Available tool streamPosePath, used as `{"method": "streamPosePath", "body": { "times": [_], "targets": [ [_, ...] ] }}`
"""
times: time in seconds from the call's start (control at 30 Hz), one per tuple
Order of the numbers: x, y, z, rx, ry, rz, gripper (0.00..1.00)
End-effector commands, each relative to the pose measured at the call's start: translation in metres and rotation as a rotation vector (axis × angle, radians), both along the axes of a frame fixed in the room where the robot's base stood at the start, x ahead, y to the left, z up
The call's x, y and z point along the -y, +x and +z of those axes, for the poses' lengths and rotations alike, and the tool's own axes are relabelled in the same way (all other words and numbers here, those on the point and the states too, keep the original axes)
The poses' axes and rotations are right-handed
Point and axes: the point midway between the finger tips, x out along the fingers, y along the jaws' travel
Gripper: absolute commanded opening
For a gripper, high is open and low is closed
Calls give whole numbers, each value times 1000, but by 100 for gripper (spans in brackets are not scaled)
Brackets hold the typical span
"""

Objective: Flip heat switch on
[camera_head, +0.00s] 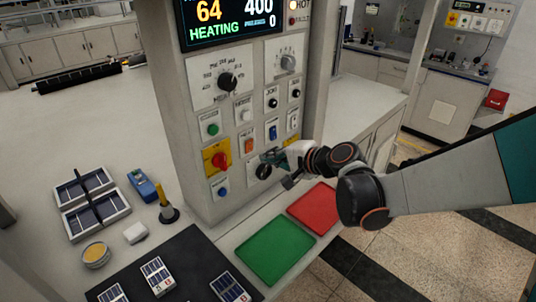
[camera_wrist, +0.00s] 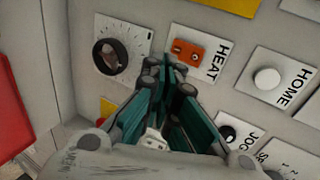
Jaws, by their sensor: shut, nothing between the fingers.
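The heat switch is an orange rocker on a white plate marked HEAT. It shows in the wrist view (camera_wrist: 189,52), and in the head view (camera_head: 248,146) on the front of the grey control cabinet (camera_head: 185,110). My gripper (camera_head: 270,158) is shut and empty, at the panel just right of and below the switch in the head view. In the wrist view its fingertips (camera_wrist: 168,72) lie by the near edge of the HEAT plate; contact cannot be told. The rocker's position is unclear. The display (camera_head: 229,17) reads HEATING, with 64 and 400.
Close around are a black dial (camera_wrist: 110,57), a white HOME button (camera_wrist: 267,78) and a red knob on yellow (camera_head: 219,161). Green (camera_head: 274,250) and red (camera_head: 315,208) trays lie below on the bench. A yellow-topped item (camera_head: 166,205) stands left of the cabinet.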

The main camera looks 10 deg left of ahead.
Motion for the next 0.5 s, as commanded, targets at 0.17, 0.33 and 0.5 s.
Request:
{"method": "streamPosePath", "body": {
  "times": [0.17, 0.33, 0.5],
  "targets": [
    [30, -22, 9, -1, 1, -5, 0],
    [55, -40, 14, 1, 1, -5, 0],
    [71, -53, 16, 1, 0, -4, 0]
  ]
}}
